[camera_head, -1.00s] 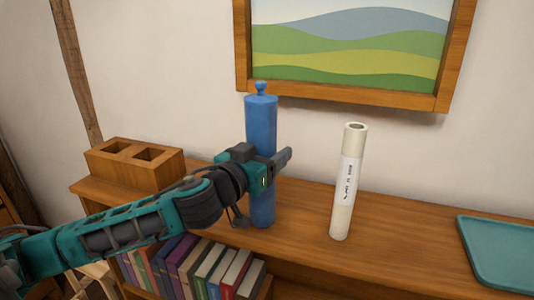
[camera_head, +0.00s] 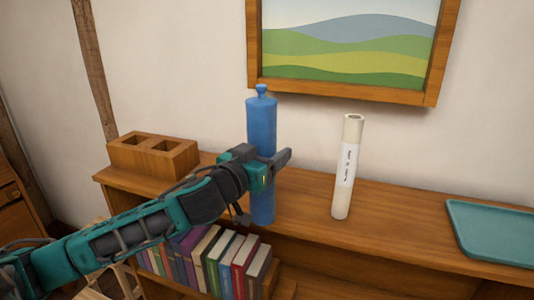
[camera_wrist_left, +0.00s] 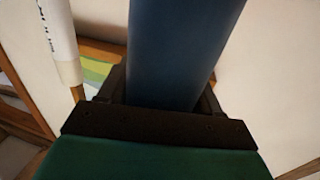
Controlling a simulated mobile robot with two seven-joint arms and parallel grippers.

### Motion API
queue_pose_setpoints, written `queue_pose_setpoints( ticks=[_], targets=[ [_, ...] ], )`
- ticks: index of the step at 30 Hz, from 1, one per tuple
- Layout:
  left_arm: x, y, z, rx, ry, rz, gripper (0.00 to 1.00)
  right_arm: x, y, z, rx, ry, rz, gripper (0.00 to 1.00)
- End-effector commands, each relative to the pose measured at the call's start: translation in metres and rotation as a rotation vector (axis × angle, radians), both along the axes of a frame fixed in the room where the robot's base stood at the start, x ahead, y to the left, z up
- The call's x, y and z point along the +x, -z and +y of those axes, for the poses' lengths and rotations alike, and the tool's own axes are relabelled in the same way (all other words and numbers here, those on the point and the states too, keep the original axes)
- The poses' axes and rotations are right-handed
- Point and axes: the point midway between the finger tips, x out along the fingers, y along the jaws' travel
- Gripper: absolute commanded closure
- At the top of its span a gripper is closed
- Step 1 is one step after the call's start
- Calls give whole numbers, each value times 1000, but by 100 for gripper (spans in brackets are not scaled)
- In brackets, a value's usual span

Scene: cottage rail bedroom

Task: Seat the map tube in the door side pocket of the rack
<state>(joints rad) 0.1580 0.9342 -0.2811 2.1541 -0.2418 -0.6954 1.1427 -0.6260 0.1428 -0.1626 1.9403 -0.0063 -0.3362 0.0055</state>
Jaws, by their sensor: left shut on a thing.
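My left gripper (camera_head: 266,168) is shut around the middle of a blue tube (camera_head: 263,122) with a small knob on top. The tube is upright over the shelf top; I cannot tell whether its base touches the wood. It fills the middle of the left wrist view (camera_wrist_left: 180,45). A white tube (camera_head: 348,170) with a dark-lettered label stands upright on the shelf to the right; I cannot read the label. The wooden rack (camera_head: 160,161) at the left end has two square pockets, both looking empty. My right gripper is not in view.
A teal tray (camera_head: 490,232) lies at the right end of the shelf top (camera_head: 400,215). Several books (camera_head: 215,262) stand on the shelf below. A framed landscape picture (camera_head: 345,50) hangs on the wall behind. The shelf top between the white tube and tray is clear.

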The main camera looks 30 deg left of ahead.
Motion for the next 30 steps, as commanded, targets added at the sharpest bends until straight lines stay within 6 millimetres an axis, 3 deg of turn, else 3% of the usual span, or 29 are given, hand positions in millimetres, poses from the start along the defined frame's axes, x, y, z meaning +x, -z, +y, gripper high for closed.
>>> queue_pose_setpoints(
  ticks=[5,6,15,30],
  targets=[
    [0,0,0,0,0,-1,71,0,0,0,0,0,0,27],
    [0,0,0,0,0,-1,35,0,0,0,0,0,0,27],
    [0,0,0,0,0,-1,6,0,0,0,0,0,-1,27],
    [3,-1,1,0,3,0,6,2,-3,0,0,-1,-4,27]
  ],
)
